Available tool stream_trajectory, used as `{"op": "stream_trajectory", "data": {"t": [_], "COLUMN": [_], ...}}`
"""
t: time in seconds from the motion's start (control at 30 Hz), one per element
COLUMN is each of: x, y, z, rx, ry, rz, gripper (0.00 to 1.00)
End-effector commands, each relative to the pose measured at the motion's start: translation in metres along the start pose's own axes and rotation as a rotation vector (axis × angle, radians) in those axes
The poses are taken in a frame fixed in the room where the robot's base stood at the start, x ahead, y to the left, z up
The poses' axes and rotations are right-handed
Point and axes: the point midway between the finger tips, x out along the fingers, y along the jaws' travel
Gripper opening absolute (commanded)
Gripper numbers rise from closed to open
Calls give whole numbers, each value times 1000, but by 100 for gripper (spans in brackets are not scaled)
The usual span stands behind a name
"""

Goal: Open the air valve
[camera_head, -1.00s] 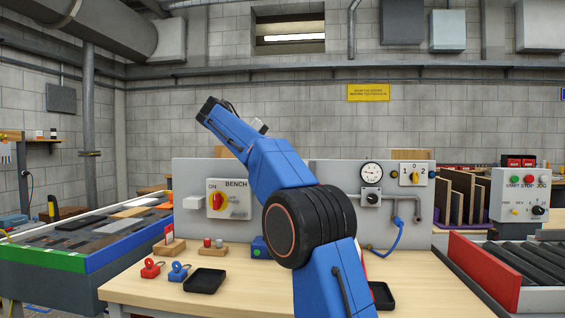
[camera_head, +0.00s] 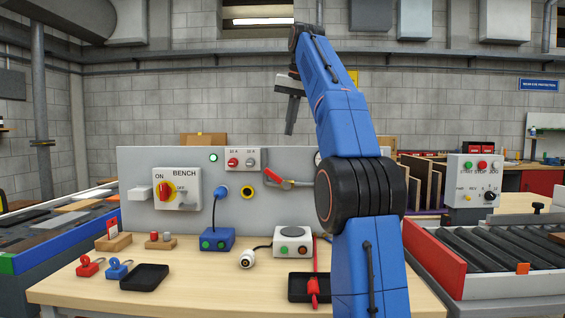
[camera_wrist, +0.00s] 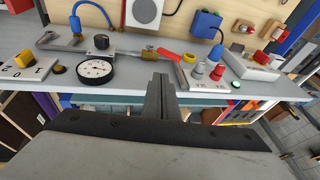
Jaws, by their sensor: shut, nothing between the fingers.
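The air valve has a red lever handle (camera_head: 273,182) on a grey pipe, on the upright panel behind the bench. In the wrist view, the red handle (camera_wrist: 169,54) and brass valve body (camera_wrist: 149,53) sit beyond my fingertips, beside the round gauge (camera_wrist: 96,69). The handle slants, rising to the left in the head view. My gripper (camera_head: 289,130) hangs above the panel, fingers pointing down, shut and empty. It also shows in the wrist view (camera_wrist: 160,80), apart from the valve. My arm hides the gauge's part of the panel in the head view.
The panel (camera_head: 138,215) also carries the bench switch (camera_head: 177,188), a small two-knob box (camera_head: 242,160) and a blue plug (camera_head: 221,192). On the bench are a blue box (camera_head: 217,239), a white button box (camera_head: 293,241), padlocks and black trays. A roller conveyor (camera_head: 490,262) stands right.

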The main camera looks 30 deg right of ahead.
Motion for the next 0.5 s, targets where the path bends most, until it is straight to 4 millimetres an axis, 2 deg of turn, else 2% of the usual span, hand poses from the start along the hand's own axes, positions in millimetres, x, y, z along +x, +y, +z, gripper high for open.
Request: {"op": "stream_trajectory", "data": {"t": [0.1, 0.2, 0.37, 0.5], "x": [-8, -7, 6, 23], "y": [1, 0, -1, -1], "z": [1, 2, 2, 2], "rx": [5, 5, 5, 5], "ry": [8, 8, 6, 5], "rz": [-36, -43, -42, -41], "gripper": [0, 0, 0, 0]}}
